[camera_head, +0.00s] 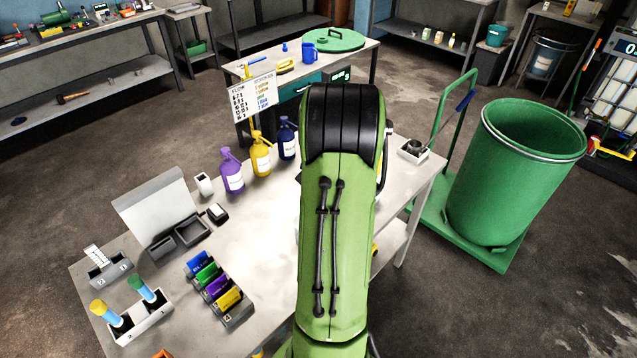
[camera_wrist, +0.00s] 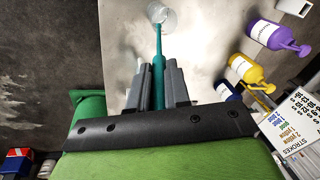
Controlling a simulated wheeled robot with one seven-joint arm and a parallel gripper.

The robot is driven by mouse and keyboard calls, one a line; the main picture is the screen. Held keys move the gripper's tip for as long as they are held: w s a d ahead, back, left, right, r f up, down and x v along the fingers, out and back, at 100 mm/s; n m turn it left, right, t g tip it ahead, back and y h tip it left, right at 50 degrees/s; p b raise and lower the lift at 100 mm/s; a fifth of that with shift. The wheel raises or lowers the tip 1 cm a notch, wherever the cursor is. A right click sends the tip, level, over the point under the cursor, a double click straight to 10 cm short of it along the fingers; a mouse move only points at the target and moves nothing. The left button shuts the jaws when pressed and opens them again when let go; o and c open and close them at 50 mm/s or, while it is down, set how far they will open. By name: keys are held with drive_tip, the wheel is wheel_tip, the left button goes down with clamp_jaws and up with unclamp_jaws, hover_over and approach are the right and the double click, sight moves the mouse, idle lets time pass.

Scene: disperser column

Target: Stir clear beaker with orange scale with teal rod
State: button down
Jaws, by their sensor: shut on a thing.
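In the wrist view, my gripper (camera_wrist: 158,72) is shut on the teal rod (camera_wrist: 158,48), which runs between the grey fingers toward the top of the picture. The rod's far end meets a clear beaker (camera_wrist: 166,17) at the top edge, partly cut off. The tip overlaps the beaker, but I cannot tell how deep it reaches inside. No orange scale can be made out on the beaker. In the head view, my green arm hides the gripper, rod and beaker.
Purple (camera_head: 231,172), yellow (camera_head: 260,154) and blue (camera_head: 287,139) pump bottles stand behind the open left-middle tabletop (camera_head: 250,225). A colored block rack (camera_head: 220,289) and a two-item holder (camera_head: 140,318) are front left. A green barrel (camera_head: 510,185) stands right of the table.

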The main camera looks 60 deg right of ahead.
idle(0.5)
drive_tip(key=p+v, duration=0.2)
drive_tip(key=w+p+v, duration=0.1)
drive_tip(key=p+v, duration=0.1)
drive_tip(key=v, duration=0.1)
drive_tip(key=shift+d+r, duration=0.15)
drive_tip(key=shift+r, duration=0.1)
drive_tip(key=shift+f, duration=0.2)
